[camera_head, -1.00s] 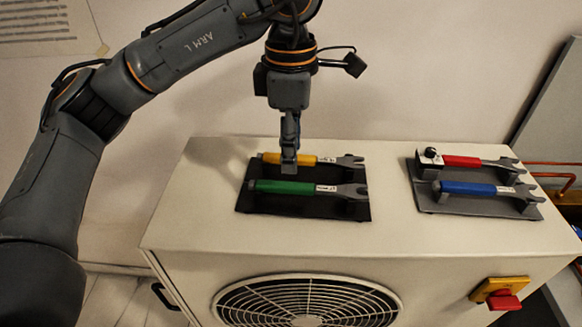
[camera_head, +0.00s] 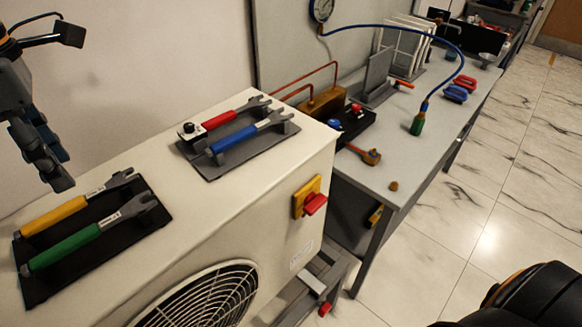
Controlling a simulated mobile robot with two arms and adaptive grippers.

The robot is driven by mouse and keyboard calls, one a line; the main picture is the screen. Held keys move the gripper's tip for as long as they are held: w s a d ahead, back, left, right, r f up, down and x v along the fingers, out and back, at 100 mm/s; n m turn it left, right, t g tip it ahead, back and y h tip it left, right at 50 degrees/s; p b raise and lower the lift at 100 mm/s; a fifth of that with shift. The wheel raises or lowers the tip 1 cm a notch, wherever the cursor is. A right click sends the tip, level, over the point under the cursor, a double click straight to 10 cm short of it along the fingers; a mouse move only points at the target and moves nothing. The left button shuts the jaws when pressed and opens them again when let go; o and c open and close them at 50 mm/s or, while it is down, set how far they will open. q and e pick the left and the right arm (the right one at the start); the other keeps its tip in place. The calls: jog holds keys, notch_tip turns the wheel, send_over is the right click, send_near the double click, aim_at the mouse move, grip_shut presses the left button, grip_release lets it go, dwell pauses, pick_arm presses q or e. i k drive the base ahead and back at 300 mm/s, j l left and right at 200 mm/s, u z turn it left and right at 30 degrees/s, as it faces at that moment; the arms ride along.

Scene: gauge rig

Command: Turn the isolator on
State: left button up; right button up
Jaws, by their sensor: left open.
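The isolator is a red handle (camera_head: 315,204) on a yellow plate (camera_head: 299,196), fixed to the front face of the cream outdoor unit (camera_head: 228,196), right of its fan grille. Whether it is on or off cannot be told from here. My left gripper (camera_head: 60,170) is at the upper left, open and empty, above the unit's top near the yellow and green wrenches. It is well away from the isolator, with nothing touching the handle.
A black rack (camera_head: 38,290) holds yellow and green wrenches; a grey rack (camera_head: 205,172) holds red and blue ones. A grey bench (camera_head: 400,170) with gauge parts and a blue hose stands to the right. Open marble floor (camera_head: 500,200) lies in front of the bench.

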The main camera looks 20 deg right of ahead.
aim_at(313, 202)
jog(key=z, duration=0.95)
